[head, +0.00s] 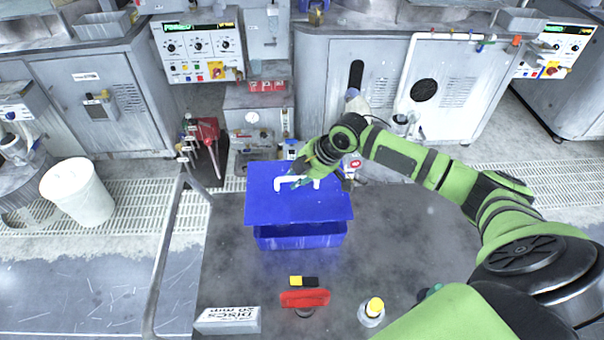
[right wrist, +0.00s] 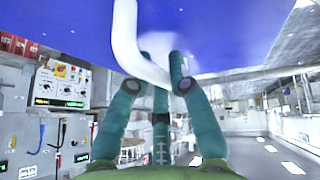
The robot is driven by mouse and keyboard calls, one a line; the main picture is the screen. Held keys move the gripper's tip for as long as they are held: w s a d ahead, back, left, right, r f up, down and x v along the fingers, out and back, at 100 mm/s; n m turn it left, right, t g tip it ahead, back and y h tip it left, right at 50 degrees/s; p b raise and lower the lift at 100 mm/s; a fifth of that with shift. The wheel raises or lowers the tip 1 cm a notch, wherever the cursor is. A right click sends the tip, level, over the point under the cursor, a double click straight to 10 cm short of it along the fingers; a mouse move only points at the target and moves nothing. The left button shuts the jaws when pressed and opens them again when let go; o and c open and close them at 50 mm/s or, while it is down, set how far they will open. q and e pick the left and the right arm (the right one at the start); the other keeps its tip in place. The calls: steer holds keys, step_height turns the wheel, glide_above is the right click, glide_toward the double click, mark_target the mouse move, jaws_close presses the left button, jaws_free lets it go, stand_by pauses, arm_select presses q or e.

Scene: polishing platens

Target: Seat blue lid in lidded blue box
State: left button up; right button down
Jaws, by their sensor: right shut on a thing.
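The blue lid (head: 325,207) is a flat plate with a white bar handle (head: 291,181) on top. My right gripper (head: 313,180) is shut on this handle. The right wrist view shows the teal fingers (right wrist: 158,75) against the white handle (right wrist: 130,45) and the lid's blue face (right wrist: 220,35) beyond. The blue box (head: 300,241) stands on the dark table below the lid. Its front wall and a strip of dark interior show under the lid's near edge, so the lid appears raised and offset toward the back. The lid hides the rest of the box. My left gripper is not visible.
On the table (head: 400,240) in front of the box are a red object (head: 304,298), a yellow-black block (head: 304,281), a yellow-capped bottle (head: 372,311) and a white labelled box (head: 228,320). A metal rail (head: 165,260) runs along the left. The table right of the box is clear.

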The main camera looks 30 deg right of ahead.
mark_target(303, 187)
steer(key=shift+s+d, duration=0.1)
steer(key=shift+d, duration=0.35)
steer(key=shift+a, duration=0.2)
steer(key=shift+f+b, duration=0.35)
steer(key=shift+f, duration=0.5)
steer(key=shift+f+b, duration=1.35)
steer(key=shift+f, duration=0.7)
arm_select(q)
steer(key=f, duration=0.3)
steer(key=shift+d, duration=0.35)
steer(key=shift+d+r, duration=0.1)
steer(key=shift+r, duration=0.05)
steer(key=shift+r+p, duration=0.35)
steer(key=shift+p, duration=0.2)
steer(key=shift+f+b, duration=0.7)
arm_select(e)
steer(key=shift+f, duration=1.05)
